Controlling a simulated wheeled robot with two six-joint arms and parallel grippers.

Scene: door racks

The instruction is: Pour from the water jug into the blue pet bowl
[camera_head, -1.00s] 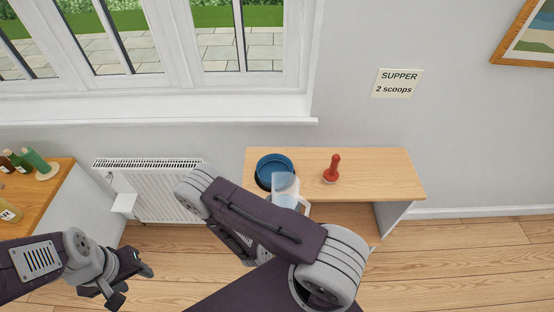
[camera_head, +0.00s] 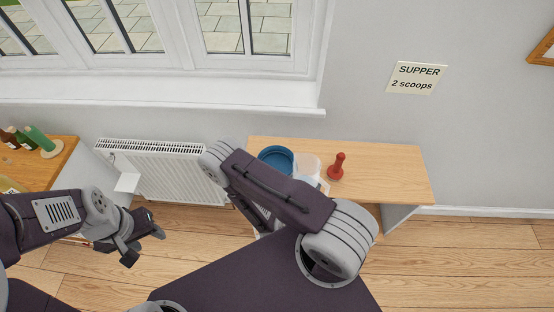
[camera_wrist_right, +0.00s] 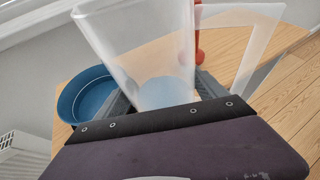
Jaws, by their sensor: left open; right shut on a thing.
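The blue pet bowl (camera_head: 270,154) sits on the wooden table, partly hidden by my right arm in the head view. It also shows left of the jug in the right wrist view (camera_wrist_right: 72,106). The clear water jug (camera_head: 308,164) is just right of the bowl. In the right wrist view the jug (camera_wrist_right: 135,45) has bluish water low inside and its handle on the right. My right gripper (camera_wrist_right: 165,93) is shut on the jug; my arm hides this grip in the head view. My left gripper (camera_head: 146,243) is open and empty, away at the left.
A red bottle-like object (camera_head: 337,167) stands on the table (camera_head: 395,175) close right of the jug. A white radiator (camera_head: 165,172) is under the window. A counter (camera_head: 45,170) with bottles stands at the left. The table's right part is clear.

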